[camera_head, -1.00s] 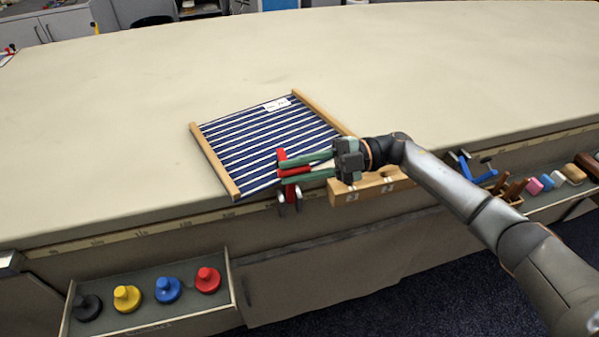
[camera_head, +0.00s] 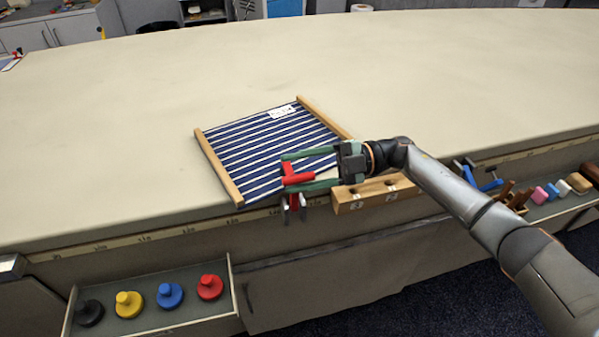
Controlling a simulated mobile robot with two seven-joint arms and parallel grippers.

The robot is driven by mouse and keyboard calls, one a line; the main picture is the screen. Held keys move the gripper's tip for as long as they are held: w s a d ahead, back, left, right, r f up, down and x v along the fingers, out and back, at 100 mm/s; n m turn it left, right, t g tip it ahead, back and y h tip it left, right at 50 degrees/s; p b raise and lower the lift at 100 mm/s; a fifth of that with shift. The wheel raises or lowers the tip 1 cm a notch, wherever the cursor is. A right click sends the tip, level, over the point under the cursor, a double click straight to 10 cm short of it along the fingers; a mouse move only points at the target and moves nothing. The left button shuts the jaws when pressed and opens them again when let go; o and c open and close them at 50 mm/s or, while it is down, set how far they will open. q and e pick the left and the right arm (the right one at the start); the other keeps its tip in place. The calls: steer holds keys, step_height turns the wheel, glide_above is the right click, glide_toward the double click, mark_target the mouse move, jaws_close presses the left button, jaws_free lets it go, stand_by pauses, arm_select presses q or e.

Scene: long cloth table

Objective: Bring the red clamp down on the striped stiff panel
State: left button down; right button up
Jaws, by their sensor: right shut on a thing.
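The striped stiff panel (camera_head: 255,150) lies flat on the table near its front edge. It has dark blue and white stripes, wooden strips on two sides and a white label. The red clamp (camera_head: 298,179) is at the panel's front right corner, over the table edge. Its metal lower parts (camera_head: 293,211) hang in front of the edge. My right gripper (camera_head: 289,172), with green fingers, reaches in from the right and is shut on the red clamp. The fingers hide part of the clamp and the panel corner, so I cannot tell whether the clamp touches the panel. My left gripper is not in view.
A wooden block with holes (camera_head: 372,195) is at the table edge, right of the clamp. A tray (camera_head: 231,290) with black, yellow, blue and red knobs sits low at the left. Tools and colored blocks lie in a tray (camera_head: 545,211) at the right. The tabletop behind the panel is clear.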

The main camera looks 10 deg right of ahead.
steer(key=shift+w+d, duration=0.1)
arm_select(q)
steer(key=b, duration=0.1)
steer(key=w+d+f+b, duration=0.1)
steer(key=b, duration=0.1)
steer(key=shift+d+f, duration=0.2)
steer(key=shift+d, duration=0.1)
arm_select(e)
steer(key=d, duration=1.2)
steer(key=shift+d, duration=0.2)
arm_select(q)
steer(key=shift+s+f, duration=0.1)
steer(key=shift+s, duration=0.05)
arm_select(e)
steer(key=shift+w, duration=0.1)
